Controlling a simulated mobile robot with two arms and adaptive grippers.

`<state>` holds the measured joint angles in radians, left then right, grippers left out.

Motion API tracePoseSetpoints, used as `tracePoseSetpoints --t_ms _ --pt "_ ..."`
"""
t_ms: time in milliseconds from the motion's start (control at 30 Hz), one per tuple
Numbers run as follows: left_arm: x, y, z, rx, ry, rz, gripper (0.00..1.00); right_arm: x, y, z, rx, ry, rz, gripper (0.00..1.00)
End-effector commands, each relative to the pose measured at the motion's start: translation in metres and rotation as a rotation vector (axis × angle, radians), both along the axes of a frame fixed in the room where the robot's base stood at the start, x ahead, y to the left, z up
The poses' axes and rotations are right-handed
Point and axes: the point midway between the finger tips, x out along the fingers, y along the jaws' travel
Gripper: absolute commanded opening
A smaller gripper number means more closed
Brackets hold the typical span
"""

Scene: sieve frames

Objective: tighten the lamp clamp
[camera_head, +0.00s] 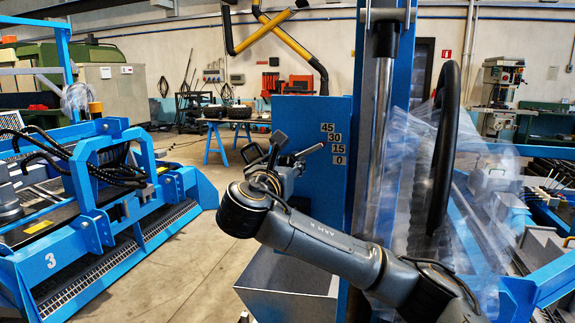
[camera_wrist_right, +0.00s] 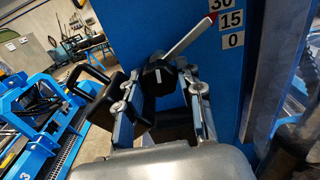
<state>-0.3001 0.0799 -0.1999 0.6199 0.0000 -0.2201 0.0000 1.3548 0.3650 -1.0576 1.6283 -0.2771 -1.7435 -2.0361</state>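The lamp clamp appears as a dark knob (camera_wrist_right: 159,76) with a pale mark and a grey, red-tipped lever (camera_wrist_right: 190,38) in the right wrist view. The lever (camera_head: 312,150) shows small in the head view, in front of a blue panel. My right gripper (camera_wrist_right: 160,92) has its fingers spread on either side of the knob. Whether they touch or press on it cannot be told. In the head view my right gripper (camera_head: 274,153) is at the panel's left edge, partly hidden by its own wrist. My left gripper is not clearly seen.
The blue panel (camera_head: 307,115) carries plates marked 45, 30, 15 and 0. A metal column (camera_head: 378,130) and plastic sheeting (camera_head: 480,180) stand to its right. A blue machine marked 3 (camera_head: 95,225) fills the left. Open floor (camera_head: 185,255) lies between.

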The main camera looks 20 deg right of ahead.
Motion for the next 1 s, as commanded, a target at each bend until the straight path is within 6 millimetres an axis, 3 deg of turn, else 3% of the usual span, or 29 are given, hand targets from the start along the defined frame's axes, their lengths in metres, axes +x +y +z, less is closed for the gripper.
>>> tracePoseSetpoints --t_ms 100,467,1000 --pt "0.0 0.0001 0.0 0.0 0.0 0.0 0.47 -0.0001 0.0002 0.0001 0.0 0.0 0.0 0.05" --pt "0.0001 0.0 -0.001 0.0 0.0 0.0 0.47 -0.0001 0.0005 -0.0008 0.053 -0.034 0.001 0.05" --pt "0.0002 0.0 -0.0081 0.0 0.0 0.0 0.47 -0.0003 0.0009 -0.0017 0.423 -0.283 0.001 0.05"
